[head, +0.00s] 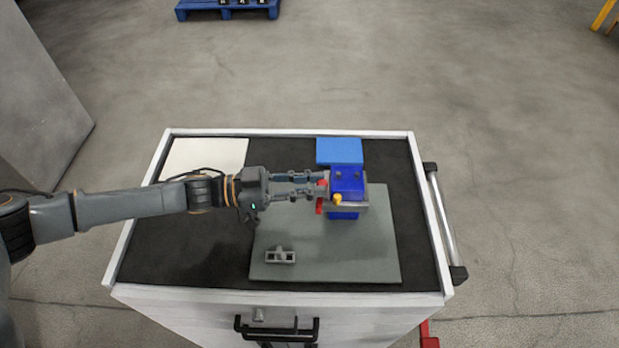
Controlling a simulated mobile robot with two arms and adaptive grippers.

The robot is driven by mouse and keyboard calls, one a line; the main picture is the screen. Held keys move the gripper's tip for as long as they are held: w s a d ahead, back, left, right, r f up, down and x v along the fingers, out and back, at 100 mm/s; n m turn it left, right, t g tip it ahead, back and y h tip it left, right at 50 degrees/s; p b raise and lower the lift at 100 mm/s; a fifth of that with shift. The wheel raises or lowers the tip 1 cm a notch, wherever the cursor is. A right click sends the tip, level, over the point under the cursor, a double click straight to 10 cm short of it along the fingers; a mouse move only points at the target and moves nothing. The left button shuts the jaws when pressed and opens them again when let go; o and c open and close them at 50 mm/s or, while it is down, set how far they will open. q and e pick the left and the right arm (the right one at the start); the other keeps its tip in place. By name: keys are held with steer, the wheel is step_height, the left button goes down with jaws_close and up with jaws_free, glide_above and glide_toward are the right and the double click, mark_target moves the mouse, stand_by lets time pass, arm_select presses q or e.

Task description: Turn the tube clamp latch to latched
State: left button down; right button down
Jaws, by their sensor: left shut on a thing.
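A blue clamp block (347,184) with a grey band and a yellow knob (337,199) stands on a grey plate (365,255) on the cart top. A red latch (320,206) is on the block's left side. My left gripper (321,187) reaches in from the left, with its fingertips at the red latch, shut on it. The fingers hide part of the latch, so its exact angle is hard to tell. My right gripper is not in view.
A small grey bracket (280,256) lies on the plate's front left. A light blue block (339,151) is behind the clamp, and a white sheet (205,157) lies at the back left. The cart (135,220) has a raised white rim. Its dark top is clear at the front left.

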arm_select(q)
steer(key=shift+s+n+t+y+p, duration=0.15)
steer(key=shift+n+t+p, duration=0.3)
steer(key=shift+t, duration=0.35)
steer(key=shift+s+n+t+y+p, duration=0.1)
steer(key=shift+n+t+y+p, duration=0.1)
steer(key=shift+n+t, duration=0.5)
steer(key=c, duration=1.2)
jaws_free()
steer(key=v, duration=1.2)
